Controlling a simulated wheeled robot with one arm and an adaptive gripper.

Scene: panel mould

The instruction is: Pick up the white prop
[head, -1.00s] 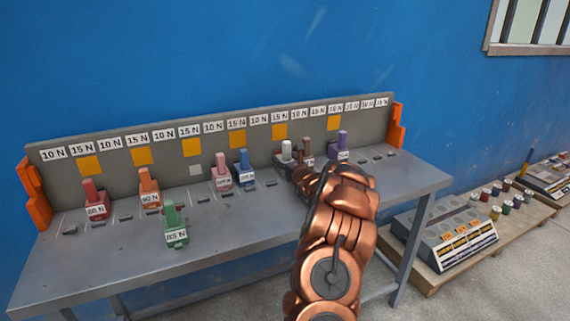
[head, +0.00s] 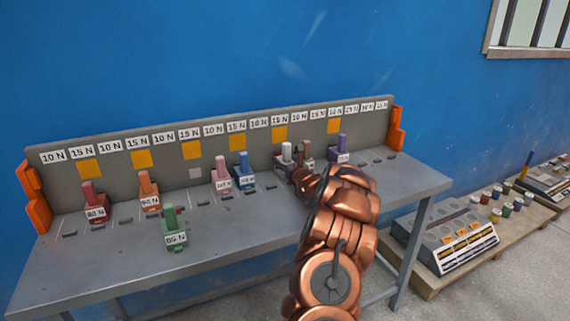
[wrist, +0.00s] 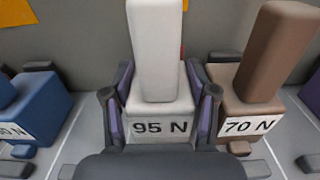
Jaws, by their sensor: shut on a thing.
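The white prop (head: 286,151) stands near the back panel on the grey bench, and is labelled 95 N. In the wrist view the white prop (wrist: 155,50) is upright in the middle, a tall block on a wider labelled base. My gripper (wrist: 158,88) is shut on its base, one dark finger on each side. In the head view my copper arm hides most of my gripper (head: 298,172) and the prop's lower part. The brown 70 N prop (wrist: 268,55) is close beside my right finger.
A blue prop (wrist: 32,105) stands to the left in the wrist view. The purple prop (head: 342,148) is right of the brown one. Pink (head: 221,172), orange (head: 149,186), red (head: 94,202) and green (head: 174,228) props stand further left.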

